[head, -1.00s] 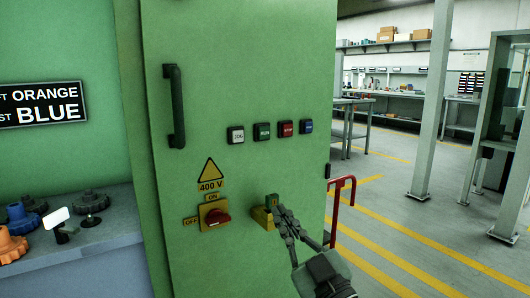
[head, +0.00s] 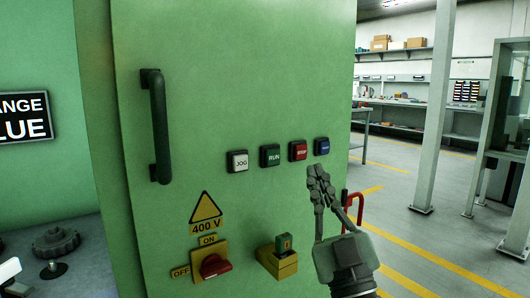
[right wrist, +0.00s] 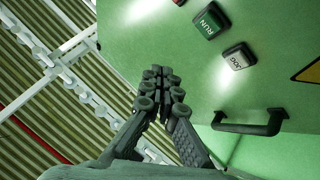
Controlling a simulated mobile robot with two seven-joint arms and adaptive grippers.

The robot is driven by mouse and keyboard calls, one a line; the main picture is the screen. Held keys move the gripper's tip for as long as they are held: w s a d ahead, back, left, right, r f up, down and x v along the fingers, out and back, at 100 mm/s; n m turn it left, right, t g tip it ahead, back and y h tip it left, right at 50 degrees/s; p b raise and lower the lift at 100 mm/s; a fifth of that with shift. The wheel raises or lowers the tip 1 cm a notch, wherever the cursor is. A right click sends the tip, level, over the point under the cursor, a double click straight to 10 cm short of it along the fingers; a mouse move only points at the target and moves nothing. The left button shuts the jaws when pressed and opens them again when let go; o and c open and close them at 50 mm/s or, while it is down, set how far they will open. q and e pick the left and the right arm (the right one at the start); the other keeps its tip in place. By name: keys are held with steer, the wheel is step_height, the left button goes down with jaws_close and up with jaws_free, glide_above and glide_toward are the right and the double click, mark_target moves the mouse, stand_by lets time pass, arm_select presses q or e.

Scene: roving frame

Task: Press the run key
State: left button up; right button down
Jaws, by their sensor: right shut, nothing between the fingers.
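The green run key (head: 270,155), marked RUN, sits on the green cabinet door (head: 220,90) between the white JOG key (head: 237,161) and the red STOP key (head: 298,150). A blue key (head: 321,146) is at the right end of the row. My right gripper (head: 316,170) is shut and empty, just below the red and blue keys in the head view, right of and below the run key. In the right wrist view the run key (right wrist: 210,21) lies up and right of the shut fingertips (right wrist: 157,72), with a gap between. My left gripper is not in view.
A dark bar handle (head: 160,125) stands out at the door's left. Below the keys are a red rotary switch (head: 212,266) on a yellow plate and a yellow block (head: 277,261) with a green top. A red rail (head: 355,207) is right of the cabinet.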

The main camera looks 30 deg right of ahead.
mark_target(272, 157)
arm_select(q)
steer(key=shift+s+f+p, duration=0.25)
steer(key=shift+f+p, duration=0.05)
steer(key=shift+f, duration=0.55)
arm_select(e)
steer(key=w, duration=0.8)
steer(key=shift+w+a+r, duration=0.1)
steer(key=shift+w+a, duration=0.2)
steer(key=shift+w, duration=0.1)
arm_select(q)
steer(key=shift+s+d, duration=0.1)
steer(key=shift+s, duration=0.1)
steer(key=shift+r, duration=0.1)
arm_select(e)
steer(key=shift+w, duration=0.1)
stand_by(0.4)
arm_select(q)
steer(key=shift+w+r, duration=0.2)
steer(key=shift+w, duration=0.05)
arm_select(e)
steer(key=shift+w, duration=0.3)
